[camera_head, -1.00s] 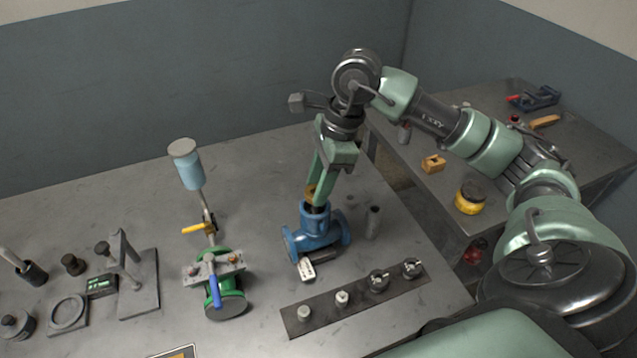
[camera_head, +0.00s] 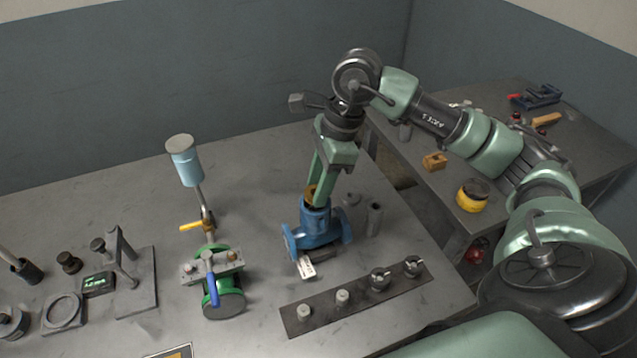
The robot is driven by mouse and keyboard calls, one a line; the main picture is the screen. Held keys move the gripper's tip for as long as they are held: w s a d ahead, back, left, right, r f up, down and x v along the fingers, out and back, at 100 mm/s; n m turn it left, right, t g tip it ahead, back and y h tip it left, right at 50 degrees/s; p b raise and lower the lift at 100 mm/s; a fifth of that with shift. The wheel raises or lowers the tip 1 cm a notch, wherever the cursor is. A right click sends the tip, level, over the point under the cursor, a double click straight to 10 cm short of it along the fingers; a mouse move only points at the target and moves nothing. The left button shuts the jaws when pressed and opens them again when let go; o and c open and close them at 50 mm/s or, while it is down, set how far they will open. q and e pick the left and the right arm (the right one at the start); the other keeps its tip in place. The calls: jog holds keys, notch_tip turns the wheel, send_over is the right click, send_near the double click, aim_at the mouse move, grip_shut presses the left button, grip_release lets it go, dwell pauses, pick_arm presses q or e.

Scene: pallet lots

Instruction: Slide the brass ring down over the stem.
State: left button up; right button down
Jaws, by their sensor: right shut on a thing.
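My right gripper (camera_head: 313,190) points down over the blue valve body (camera_head: 318,224) on the grey bench. Its fingers are shut on the brass ring (camera_head: 309,191), which shows as a small gold edge at the top of the valve's neck. The stem is hidden behind the fingers and the ring, so I cannot tell how far the ring is around it. The blue valve stands upright with a white tag (camera_head: 306,268) at its front foot. My left gripper is out of view.
A dark strip with several small fittings (camera_head: 342,296) lies in front of the valve. A grey cylinder (camera_head: 374,219) stands close to its right. A green valve assembly (camera_head: 222,297) with a blue handle is on the left. A side bench holds a yellow-banded pot (camera_head: 471,197).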

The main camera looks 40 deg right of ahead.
jog(key=shift+f+b, duration=0.55)
jog(key=shift+f, duration=0.1)
jog(key=shift+c, duration=2.2)
grip_release()
jog(key=shift+r+p, duration=2.3)
jog(key=shift+r, duration=1.25)
jog(key=shift+f, duration=0.1)
